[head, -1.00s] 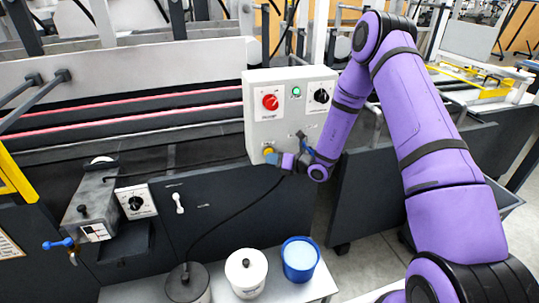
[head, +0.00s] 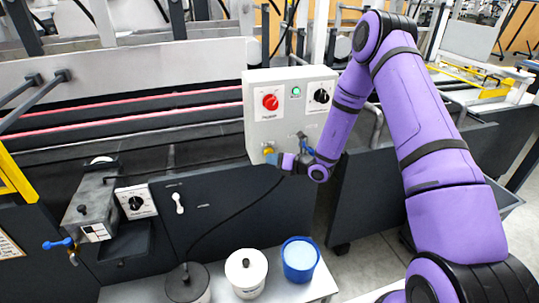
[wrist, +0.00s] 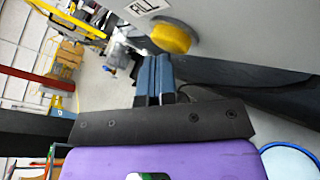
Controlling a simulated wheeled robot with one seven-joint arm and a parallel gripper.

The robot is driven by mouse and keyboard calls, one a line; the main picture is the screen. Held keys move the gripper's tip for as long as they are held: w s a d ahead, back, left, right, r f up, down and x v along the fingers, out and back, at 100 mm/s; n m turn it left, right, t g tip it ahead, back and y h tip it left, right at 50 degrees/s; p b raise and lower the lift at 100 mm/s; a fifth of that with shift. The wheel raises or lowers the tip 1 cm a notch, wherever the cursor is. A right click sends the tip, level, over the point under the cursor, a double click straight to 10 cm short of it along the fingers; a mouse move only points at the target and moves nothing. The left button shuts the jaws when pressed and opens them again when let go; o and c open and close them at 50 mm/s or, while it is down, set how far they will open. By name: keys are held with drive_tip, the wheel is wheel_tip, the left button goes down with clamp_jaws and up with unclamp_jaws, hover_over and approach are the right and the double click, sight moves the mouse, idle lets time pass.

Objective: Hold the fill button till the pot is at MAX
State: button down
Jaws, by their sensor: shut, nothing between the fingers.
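The yellow fill button (head: 268,150) is low on the front of the light grey control box. The wrist view shows it as a yellow disc (wrist: 172,38) beside a label reading FILL. My gripper (head: 275,159) is shut, with its blue fingertips (wrist: 156,57) together and empty just beside the button. I cannot tell whether they touch it. The grey glue pot (head: 92,205) is at the left, with a small white gauge plate (head: 96,232) on its front. The level on the gauge is too small to read.
The control box (head: 290,115) also has a red knob (head: 270,101), a green button (head: 296,92) and a black dial (head: 321,96). A blue bucket (head: 300,277), a white tub (head: 246,290) and a dark-lidded container (head: 187,284) stand below on a grey shelf.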

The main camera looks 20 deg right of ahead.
drive_tip(key=shift+s, duration=0.8)
drive_tip(key=s, duration=0.5)
idle(0.4)
drive_tip(key=s+a+r+n+g, duration=0.3)
drive_tip(key=s+r+n+g, duration=0.35)
drive_tip(key=r+n, duration=0.45)
drive_tip(key=s+a+r+n+g, duration=0.3)
drive_tip(key=s+r+n+g, duration=0.2)
drive_tip(key=s+r+n, duration=0.6)
drive_tip(key=s+d+r+n+t+h, duration=0.2)
drive_tip(key=s+d+r+n+h, duration=0.3)
drive_tip(key=s, duration=0.4)
drive_tip(key=s+d+r+n+t+h, duration=0.3)
drive_tip(key=s+d+r+n+h, duration=0.3)
drive_tip(key=s+d+r+n, duration=0.1)
wheel_tip(320, 180, up, 3)
drive_tip(key=shift+s+d+f+h, duration=0.15)
drive_tip(key=shift+s+d+h, duration=0.15)
drive_tip(key=shift+s, duration=0.6)
